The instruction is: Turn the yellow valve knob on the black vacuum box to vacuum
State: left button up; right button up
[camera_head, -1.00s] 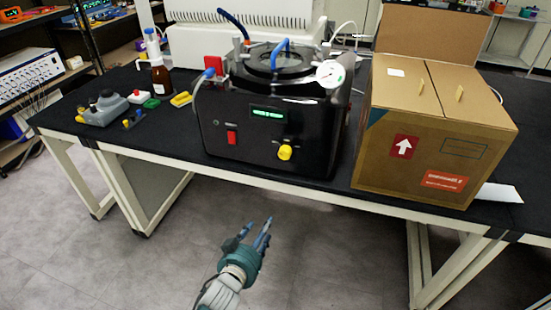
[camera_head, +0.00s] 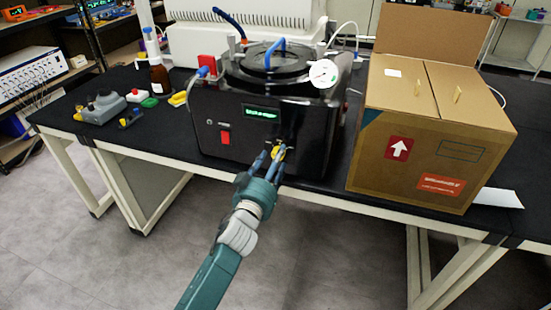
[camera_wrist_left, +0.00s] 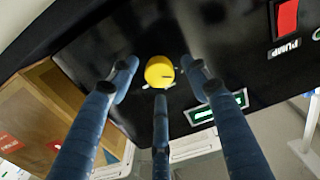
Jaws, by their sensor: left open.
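The black vacuum box (camera_head: 310,135) stands on the bench with a lit green display (camera_head: 261,113) and a red switch (camera_head: 225,138) on its front. The yellow valve knob (camera_head: 278,152) is on the lower right of that front, partly covered by my left gripper (camera_head: 272,156) in the head view. My right gripper is not in view.
A cardboard box (camera_head: 420,150) stands close to the right of the vacuum box. A brown bottle (camera_head: 160,78) and a grey device (camera_head: 103,106) are on the bench at left. The floor before the bench (camera_head: 330,260) is clear.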

pick_arm(q)
jog(key=shift+w+d, duration=0.15)
jog(key=shift+w, duration=0.3)
jog(key=shift+c, duration=0.5)
jog(key=c, duration=1)
jog(key=shift+c, duration=0.2)
